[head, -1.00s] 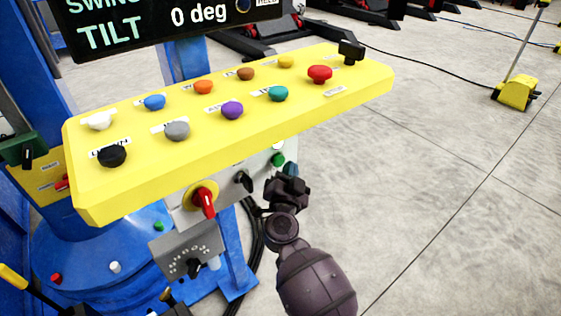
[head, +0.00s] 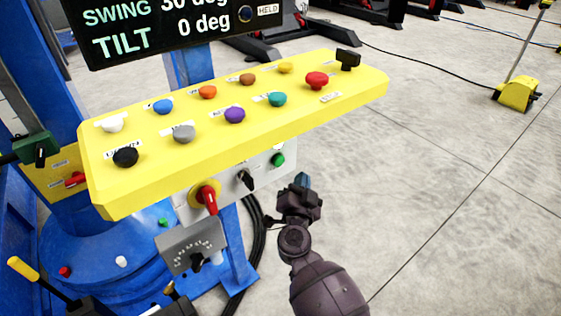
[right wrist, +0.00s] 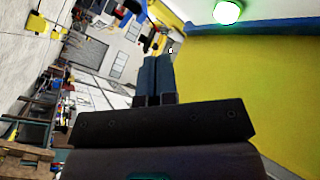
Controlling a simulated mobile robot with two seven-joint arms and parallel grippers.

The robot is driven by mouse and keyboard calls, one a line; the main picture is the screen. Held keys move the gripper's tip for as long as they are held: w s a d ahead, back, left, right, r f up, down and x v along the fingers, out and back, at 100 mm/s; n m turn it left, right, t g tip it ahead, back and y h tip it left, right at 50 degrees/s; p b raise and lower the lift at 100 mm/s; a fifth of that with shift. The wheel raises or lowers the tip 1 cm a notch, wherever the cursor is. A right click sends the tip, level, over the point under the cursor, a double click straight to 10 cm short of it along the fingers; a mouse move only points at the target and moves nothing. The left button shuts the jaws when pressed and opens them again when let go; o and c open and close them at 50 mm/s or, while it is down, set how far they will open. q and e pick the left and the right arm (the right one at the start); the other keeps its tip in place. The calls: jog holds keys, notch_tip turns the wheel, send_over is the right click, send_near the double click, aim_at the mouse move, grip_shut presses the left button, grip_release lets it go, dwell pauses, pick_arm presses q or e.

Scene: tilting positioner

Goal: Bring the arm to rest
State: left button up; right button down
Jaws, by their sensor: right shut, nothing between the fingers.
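My right gripper (head: 302,182) is shut and empty. It is just below and to the right of the green button (head: 278,160) on the grey box, apart from it in the head picture. In the right wrist view its two fingers (right wrist: 155,78) lie together with nothing between them. The yellow control panel (head: 235,165) stands above and to the left of the gripper; a yellow surface (right wrist: 245,85) fills the right of the wrist view. The display (head: 180,28) reads swing 30 deg and tilt 0 deg, with a HELD label. My left gripper is not recognisable in view.
The grey box also carries a red rotary handle (head: 208,197) and a black switch (head: 245,180). A red mushroom button (head: 317,80) sits on the panel. Black cables (head: 252,255) hang left of my arm.

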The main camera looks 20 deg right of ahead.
dwell(0.6)
jog(key=s+a+r+n+t+y+p, duration=0.1)
jog(key=s+a+r+n+t+y, duration=0.1)
jog(key=a+r+n+y, duration=0.55)
pick_arm(q)
jog(key=shift+n, duration=0.6)
jog(key=s+r+p, duration=0.1)
jog(key=p, duration=0.3)
jog(key=s+r+p, duration=0.2)
jog(key=p, duration=0.2)
jog(key=shift+a+r, duration=0.25)
jog(key=shift+a, duration=0.1)
pick_arm(e)
jog(key=s+d+f+n+g, duration=0.2)
jog(key=s+d+f+g, duration=0.1)
jog(key=s, duration=0.8)
jog(key=s+d+f+n+g, duration=0.2)
jog(key=s+d+f, duration=0.3)
jog(key=s, duration=0.6)
jog(key=s+d+f+n+g, duration=0.2)
jog(key=s+d+f, duration=0.3)
jog(key=s, duration=0.6)
jog(key=shift+s+d+g+y, duration=0.35)
jog(key=shift+d+g, duration=0.3)
jog(key=shift+g, duration=0.25)
